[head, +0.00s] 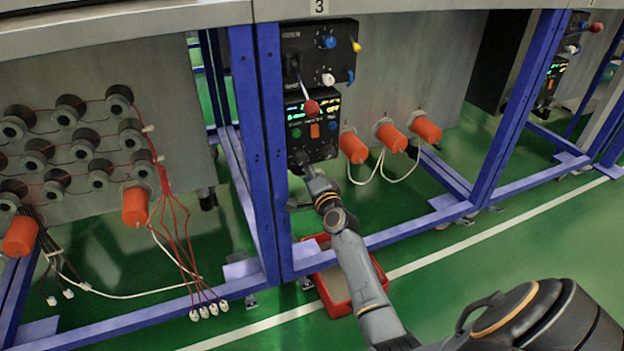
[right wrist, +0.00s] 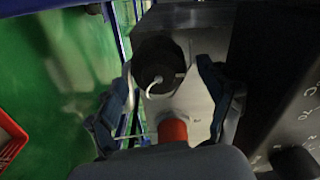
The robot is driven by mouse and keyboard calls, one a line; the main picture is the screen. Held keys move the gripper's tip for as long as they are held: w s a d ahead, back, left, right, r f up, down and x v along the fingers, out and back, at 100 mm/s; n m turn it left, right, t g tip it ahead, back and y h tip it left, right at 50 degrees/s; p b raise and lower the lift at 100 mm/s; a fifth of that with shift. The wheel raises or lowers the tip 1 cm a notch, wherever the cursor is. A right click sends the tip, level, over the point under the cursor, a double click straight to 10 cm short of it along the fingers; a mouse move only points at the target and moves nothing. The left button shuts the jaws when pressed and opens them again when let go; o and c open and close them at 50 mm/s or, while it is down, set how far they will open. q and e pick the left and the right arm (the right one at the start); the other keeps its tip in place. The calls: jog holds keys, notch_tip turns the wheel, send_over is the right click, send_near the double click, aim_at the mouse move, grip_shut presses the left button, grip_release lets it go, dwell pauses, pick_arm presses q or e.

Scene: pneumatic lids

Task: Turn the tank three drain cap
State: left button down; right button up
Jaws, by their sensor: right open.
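In the right wrist view a dark round cap-like part (right wrist: 158,58) with a pale curved piece on it sits on a grey housing. It looks like the drain cap, though I cannot be sure. My right gripper (right wrist: 165,68) is open, with one finger on either side of this part in the picture. I cannot tell whether the fingers touch it. In the head view my right gripper (head: 302,185) is low under the tank three control box (head: 312,125), and the cap cannot be made out there. The number 3 label (head: 319,6) is above the box. My left gripper is not in view.
A red crate (head: 334,303) stands on the green floor below my arm. Blue frame posts (head: 268,140) rise left of the control box. Orange cylinders (head: 352,147) with white cables are to its right. An orange-red cylinder (right wrist: 172,132) shows between the fingers in the wrist view.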

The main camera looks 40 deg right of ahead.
jog(key=v, duration=1.1)
jog(key=shift+s, duration=0.2)
jog(key=shift+a, duration=0.15)
